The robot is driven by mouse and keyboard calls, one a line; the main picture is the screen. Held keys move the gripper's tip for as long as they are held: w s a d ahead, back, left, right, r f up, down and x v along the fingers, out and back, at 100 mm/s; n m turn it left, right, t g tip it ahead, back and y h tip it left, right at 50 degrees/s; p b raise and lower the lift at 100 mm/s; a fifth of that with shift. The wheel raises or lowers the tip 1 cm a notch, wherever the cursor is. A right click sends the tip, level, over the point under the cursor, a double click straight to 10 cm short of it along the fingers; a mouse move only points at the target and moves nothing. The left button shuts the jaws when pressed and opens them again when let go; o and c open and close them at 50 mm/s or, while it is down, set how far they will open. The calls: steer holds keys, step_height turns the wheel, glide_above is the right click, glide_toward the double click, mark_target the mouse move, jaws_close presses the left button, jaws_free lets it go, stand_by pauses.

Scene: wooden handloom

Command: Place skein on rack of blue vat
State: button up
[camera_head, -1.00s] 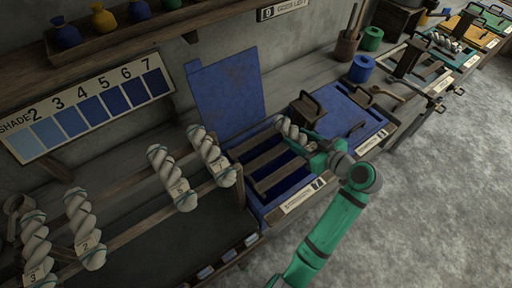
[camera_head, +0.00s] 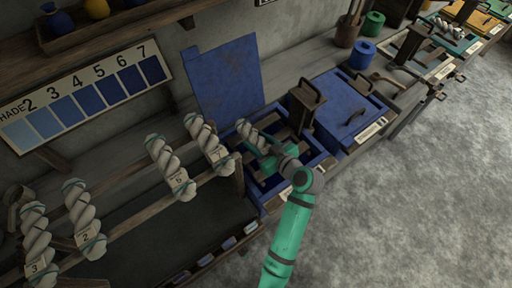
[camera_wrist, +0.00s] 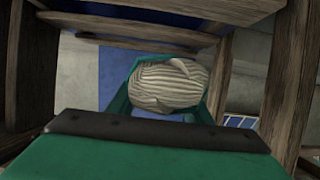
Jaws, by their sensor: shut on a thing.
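A white twisted skein (camera_head: 249,133) is held in my gripper (camera_head: 260,150) at the left end of the open blue vat (camera_head: 327,164). The skein is tilted, its upper end pointing up and left. In the wrist view the skein (camera_wrist: 172,84) shows end-on as a striped bundle between the green fingers of my gripper (camera_wrist: 165,103). Wooden bars surround it there. The vat's wooden rack (camera_head: 290,143) is partly hidden behind my gripper and arm. I cannot tell whether the skein touches the rack.
The vat's blue lid (camera_head: 226,84) stands raised behind it. Several other skeins, one tagged 7 (camera_head: 208,145), hang on wooden rails at left. A dark wooden block (camera_head: 305,103) stands at right, beside a closed blue vat (camera_head: 346,105). A shade board (camera_head: 88,98) is on the wall.

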steer(key=shift+a+f, duration=0.2)
steer(key=shift+s+a+f, duration=0.1)
steer(key=shift+a+f, duration=0.1)
steer(key=shift+f, duration=1.6)
steer(key=shift+f, duration=0.15)
steer(key=o, duration=1.2)
steer(key=shift+c, duration=0.2)
